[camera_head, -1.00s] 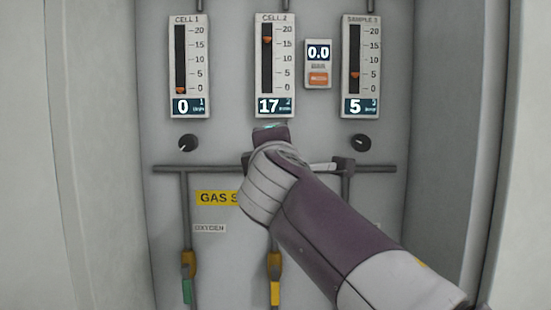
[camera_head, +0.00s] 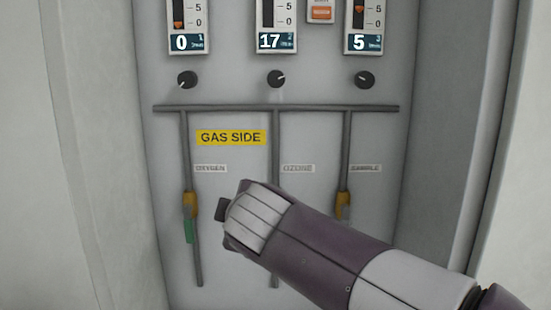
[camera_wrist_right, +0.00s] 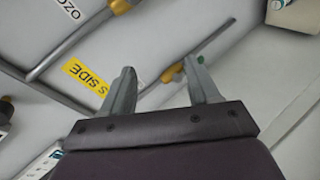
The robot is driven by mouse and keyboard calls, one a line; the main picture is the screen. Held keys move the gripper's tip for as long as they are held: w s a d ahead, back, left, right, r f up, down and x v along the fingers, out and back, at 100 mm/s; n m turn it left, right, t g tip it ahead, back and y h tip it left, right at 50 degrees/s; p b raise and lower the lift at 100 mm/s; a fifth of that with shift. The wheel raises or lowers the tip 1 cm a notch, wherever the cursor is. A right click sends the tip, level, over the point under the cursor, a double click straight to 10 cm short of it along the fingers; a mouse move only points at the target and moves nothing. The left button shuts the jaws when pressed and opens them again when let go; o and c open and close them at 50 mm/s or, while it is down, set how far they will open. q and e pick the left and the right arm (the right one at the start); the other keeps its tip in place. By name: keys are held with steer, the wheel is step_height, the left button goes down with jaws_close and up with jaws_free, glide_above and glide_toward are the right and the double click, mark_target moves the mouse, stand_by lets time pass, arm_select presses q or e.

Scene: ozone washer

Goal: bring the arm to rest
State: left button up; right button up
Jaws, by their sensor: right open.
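My right arm (camera_head: 325,255) comes in from the lower right in the head view, in front of the lower part of the gas panel. Its wrist end covers the lower part of the middle pipe. The fingers are mostly hidden there; only a small dark part shows at the wrist's left side. In the right wrist view my right gripper (camera_wrist_right: 163,88) has its two grey fingers spread apart with nothing between them. The yellow "GAS SIDE" label (camera_head: 231,138) is above the wrist and also shows in the wrist view (camera_wrist_right: 86,76). My left gripper is not in view.
Three black knobs (camera_head: 276,78) sit under the displays reading 0, 17 and 5. A grey horizontal pipe (camera_head: 300,108) feeds three vertical pipes. The left valve has a yellow body (camera_head: 190,205) and a green handle (camera_head: 189,231). Cabinet walls stand at both sides.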

steer(key=s+d+f+m+g+h, duration=0.1)
steer(key=d+f+m+g, duration=0.15)
steer(key=f, duration=0.65)
steer(key=s+d+f+m+g, duration=0.1)
steer(key=d+f+m+g, duration=0.2)
steer(key=f, duration=0.6)
steer(key=s+d+f+m+g+h, duration=0.2)
steer(key=s+d+f+m+g, duration=0.3)
steer(key=s+d+f+m, duration=0.5)
steer(key=s+d+f, duration=0.5)
steer(key=d+f, duration=0.3)
steer(key=shift+s+m+g+p, duration=0.35)
steer(key=shift+s, duration=0.05)
